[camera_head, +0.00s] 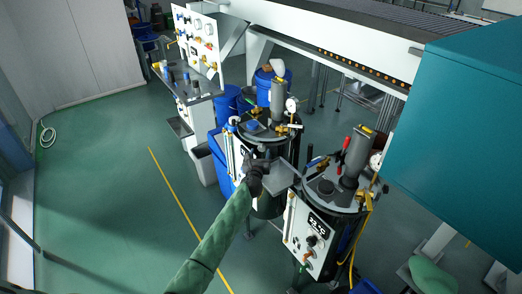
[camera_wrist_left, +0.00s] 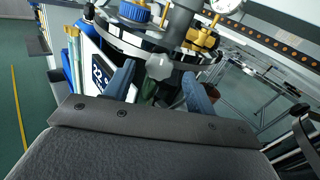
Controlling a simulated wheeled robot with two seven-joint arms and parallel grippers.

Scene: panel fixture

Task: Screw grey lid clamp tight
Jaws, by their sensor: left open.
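The grey lid clamp knob (camera_wrist_left: 160,66) is a small lobed knob at the near rim of a tank lid in the left wrist view. My left gripper (camera_wrist_left: 160,90) is open, with one dark finger on each side below the knob. I cannot tell whether the fingers touch it. In the head view my left gripper (camera_head: 257,167) is at the near side of the left tank (camera_head: 268,205), just below its lid (camera_head: 262,133). The knob cannot be made out there. My right gripper is not in view.
A second tank (camera_head: 312,235) with a display stands close on the right. A blue cap (camera_wrist_left: 135,12), a grey cylinder and brass fittings rise from the lid. A large teal box (camera_head: 470,130) fills the upper right. Green floor at left is clear.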

